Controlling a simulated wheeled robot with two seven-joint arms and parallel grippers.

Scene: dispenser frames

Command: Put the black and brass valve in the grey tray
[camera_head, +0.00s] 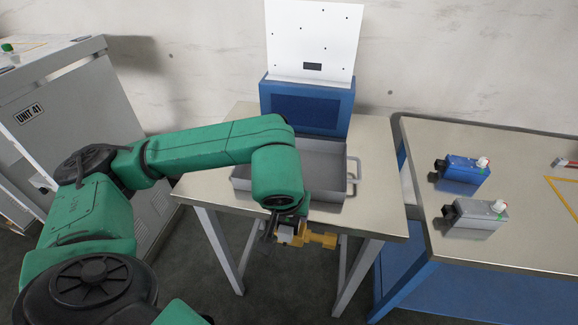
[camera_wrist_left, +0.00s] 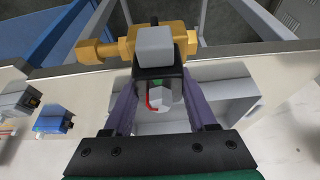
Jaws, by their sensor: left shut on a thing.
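The valve (camera_head: 322,240) has a brass body, a light grey block and a black part. In the left wrist view the brass body (camera_wrist_left: 112,48) lies crosswise beyond my fingertips. My left gripper (camera_wrist_left: 159,78) is shut on the valve's black part. In the head view my left gripper (camera_head: 284,224) is near the table's front edge, with the valve at its end, mostly hidden by my wrist. The grey tray (camera_head: 334,212) stands on the table behind my wrist, which covers part of it. It also shows in the left wrist view (camera_wrist_left: 237,90). My right gripper is out of view.
A blue box with a white upright panel (camera_head: 313,45) stands behind the tray. On the right table (camera_head: 480,135) are a blue device (camera_head: 463,171) and a grey device (camera_head: 478,214). A grey cabinet (camera_head: 70,110) stands at the left. The table (camera_head: 378,190) is bare right of the tray.

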